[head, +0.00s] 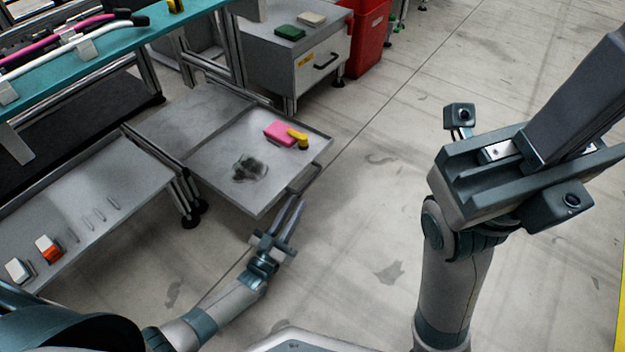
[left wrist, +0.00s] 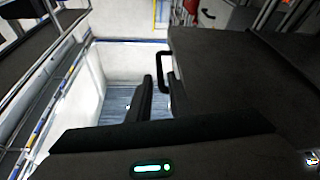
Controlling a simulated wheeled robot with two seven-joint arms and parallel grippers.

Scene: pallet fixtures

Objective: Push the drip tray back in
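The drip tray (head: 222,178) is a shallow grey metal tray, pulled out from under the teal bench. A pink block (head: 279,132), a yellow piece (head: 298,138) and a dark wet patch (head: 250,169) are on it. Its bar handle (head: 305,178) is on the front edge and shows black in the left wrist view (left wrist: 162,68). My left gripper (head: 298,203) is just in front of the handle, its two fingers apart and empty; I cannot tell if they touch it. My right gripper (head: 590,95) is large at the upper right, away from the tray; its finger gap is unclear.
A low grey shelf (head: 90,215) with small white and orange items lies left of the tray. A grey drawer cabinet (head: 290,60) and a red bin (head: 367,40) stand behind. The teal bench (head: 110,40) is upper left. The floor in front and right is clear.

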